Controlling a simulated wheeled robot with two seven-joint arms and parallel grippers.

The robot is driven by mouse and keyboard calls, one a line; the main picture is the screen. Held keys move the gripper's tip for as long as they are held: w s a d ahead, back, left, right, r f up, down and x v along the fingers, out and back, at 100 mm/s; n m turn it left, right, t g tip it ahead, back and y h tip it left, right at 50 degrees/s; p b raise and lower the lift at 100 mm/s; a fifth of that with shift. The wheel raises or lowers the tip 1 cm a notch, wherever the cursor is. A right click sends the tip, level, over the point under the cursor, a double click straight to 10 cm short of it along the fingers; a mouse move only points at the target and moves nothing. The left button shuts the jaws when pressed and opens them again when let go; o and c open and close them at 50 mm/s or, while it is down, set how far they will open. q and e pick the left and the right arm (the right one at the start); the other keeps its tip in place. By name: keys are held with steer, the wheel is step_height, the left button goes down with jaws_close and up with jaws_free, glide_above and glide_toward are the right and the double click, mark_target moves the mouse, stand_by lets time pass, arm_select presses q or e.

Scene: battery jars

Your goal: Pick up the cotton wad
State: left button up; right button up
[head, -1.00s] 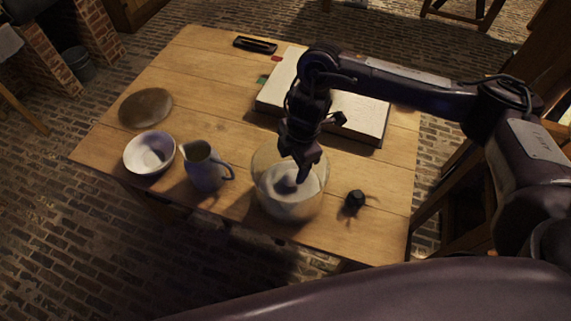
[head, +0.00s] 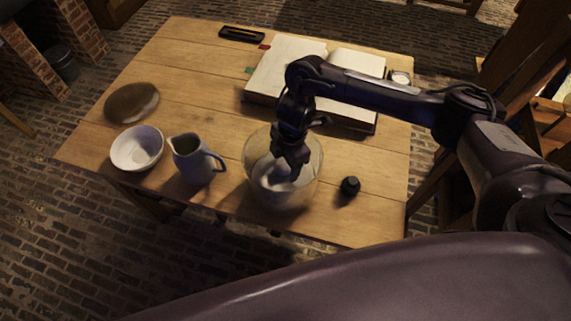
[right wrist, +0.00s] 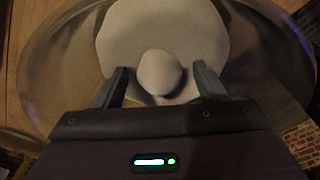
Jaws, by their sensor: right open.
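A clear glass jar (head: 254,162) stands near the front edge of the table, with pale material (head: 270,186) in it. My right gripper (head: 284,174) points down into the jar's mouth. In the right wrist view a small pale rounded lump, which looks like the cotton wad (right wrist: 160,72), sits between my open right fingers (right wrist: 160,84). Gaps show on both sides of it. Behind it lies a wider pale disc (right wrist: 160,25), ringed by the jar wall (right wrist: 45,62). In the head view the gripper hides the wad. My left gripper is not in view.
A blue-grey pitcher (head: 190,160) stands left of the jar, with a white bowl (head: 137,147) and a brown round plate (head: 132,102) beyond. A small black object (head: 350,186) is right of the jar. An open book (head: 285,65) lies behind. The table's (head: 210,90) back left is mostly clear.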

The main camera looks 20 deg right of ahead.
steer(key=c, duration=1.1)
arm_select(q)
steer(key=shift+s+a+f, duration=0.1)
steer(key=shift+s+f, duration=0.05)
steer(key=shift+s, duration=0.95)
